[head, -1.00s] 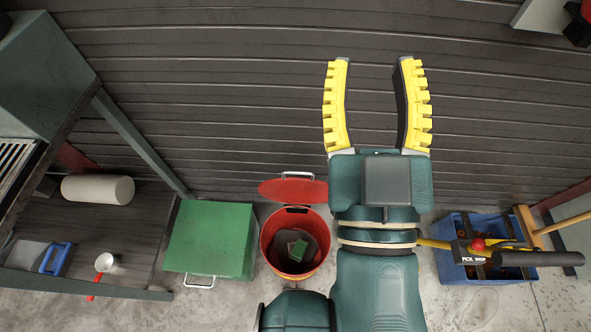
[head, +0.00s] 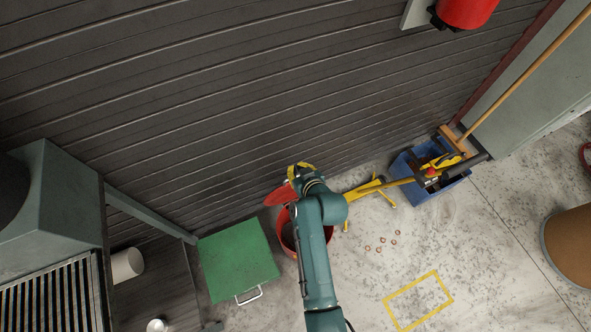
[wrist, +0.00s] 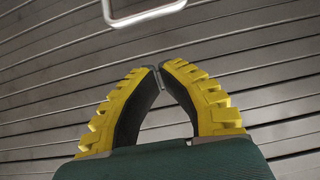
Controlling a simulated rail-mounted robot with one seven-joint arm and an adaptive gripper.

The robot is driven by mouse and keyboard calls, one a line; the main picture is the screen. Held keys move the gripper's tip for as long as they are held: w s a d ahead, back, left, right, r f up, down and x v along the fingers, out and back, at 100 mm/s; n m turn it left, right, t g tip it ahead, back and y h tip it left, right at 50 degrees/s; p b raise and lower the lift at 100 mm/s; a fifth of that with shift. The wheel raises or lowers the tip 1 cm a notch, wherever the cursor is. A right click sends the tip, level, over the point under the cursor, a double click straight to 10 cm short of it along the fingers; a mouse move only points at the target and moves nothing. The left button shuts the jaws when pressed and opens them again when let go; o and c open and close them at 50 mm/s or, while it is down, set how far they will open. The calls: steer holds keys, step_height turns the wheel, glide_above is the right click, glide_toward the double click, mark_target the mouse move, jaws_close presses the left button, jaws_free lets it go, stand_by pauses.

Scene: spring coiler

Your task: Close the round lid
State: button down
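The red round lid (head: 279,196) stands open at the wall side of the red bin (head: 291,238), in the head view. My gripper (head: 301,167) is beside the lid's far side, near the wall, and my arm covers part of the bin and lid. In the wrist view my gripper's yellow fingers (wrist: 158,72) meet at the tips with nothing seen between them. A pale metal handle (wrist: 147,17), which looks like the lid's, lies just beyond the tips, apart from them in the picture. Contact with the lid cannot be told.
A green box (head: 238,260) stands close left of the bin. A yellow stand (head: 368,190) and a blue crate (head: 415,180) with tools are to the right. The dark ribbed wall (head: 200,110) is close behind.

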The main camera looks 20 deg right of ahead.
steer(key=shift+w+d+f+b, duration=0.1)
steer(key=shift+w+f+b, duration=0.3)
steer(key=shift+f+b, duration=0.35)
steer(key=shift+w+a+f+b, duration=0.1)
steer(key=shift+w+f+b, duration=0.35)
steer(key=shift+f, duration=0.45)
steer(key=shift+w+d+f+b, duration=0.1)
steer(key=shift+w+f+b, duration=0.25)
steer(key=shift+f+b, duration=0.4)
steer(key=shift+s+f, duration=0.1)
steer(key=shift+f, duration=0.05)
